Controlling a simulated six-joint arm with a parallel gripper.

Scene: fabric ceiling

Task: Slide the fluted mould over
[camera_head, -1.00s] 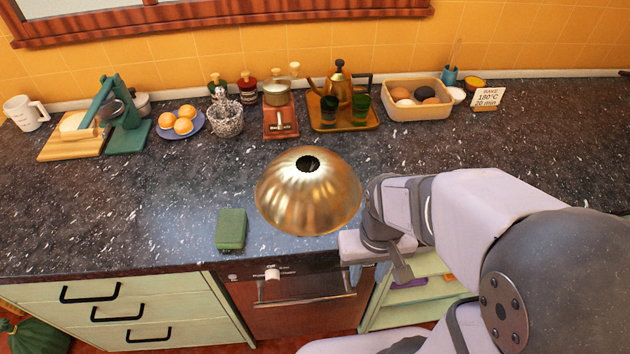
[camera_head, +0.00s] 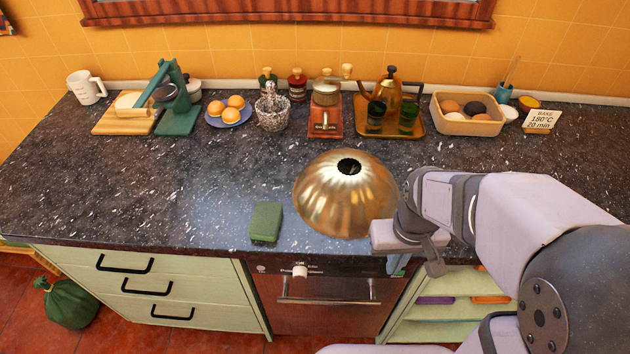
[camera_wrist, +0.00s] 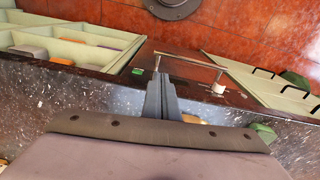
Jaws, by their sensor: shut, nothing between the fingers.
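The fluted mould (camera_head: 335,200), a shiny gold dome with a dark hole at its top, rests dome-up on the dark speckled counter near the front edge. My gripper (camera_head: 397,266) is at the mould's front right, pointing down by the counter's front edge. Its body overlaps the mould's lower right rim in the head view, so I cannot tell whether they touch. In the wrist view the fingers (camera_wrist: 161,80) are together and empty.
A green sponge (camera_head: 265,223) lies left of the mould. Behind stand a grinder (camera_head: 326,115), a tray (camera_head: 418,128) with a kettle and cups, and an egg box (camera_head: 470,126). An oven handle (camera_head: 330,300) sticks out below the edge.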

